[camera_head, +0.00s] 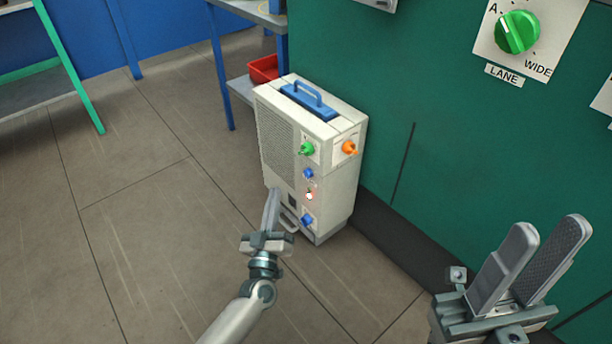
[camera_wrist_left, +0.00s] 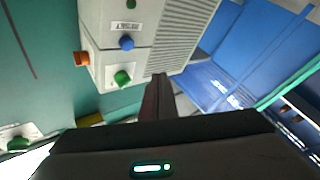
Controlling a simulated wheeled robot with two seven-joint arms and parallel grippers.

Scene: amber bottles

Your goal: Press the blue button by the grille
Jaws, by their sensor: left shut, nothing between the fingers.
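A white box-shaped unit (camera_head: 340,185) stands on the floor with a grille (camera_head: 277,140) on its front. Right of the grille is a small blue control (camera_head: 308,173), below a green knob (camera_head: 307,148). A second blue control (camera_head: 307,219) sits lower, under a red-lit spot (camera_head: 309,196). In the left wrist view the unit appears turned over, with the grille (camera_wrist_left: 180,30) beside a blue control (camera_wrist_left: 126,42). My left gripper (camera_head: 273,193) is shut and empty, in front of the unit's lower left front. Whether it touches is unclear. My right gripper (camera_head: 543,245) is open and empty at lower right.
An orange knob (camera_head: 349,147) and a blue handle (camera_head: 309,98) are on the unit. A green wall (camera_head: 440,110) stands close behind it, with a large green dial (camera_head: 517,32). A red bin (camera_head: 263,68) sits on a shelf behind. The floor at left is clear.

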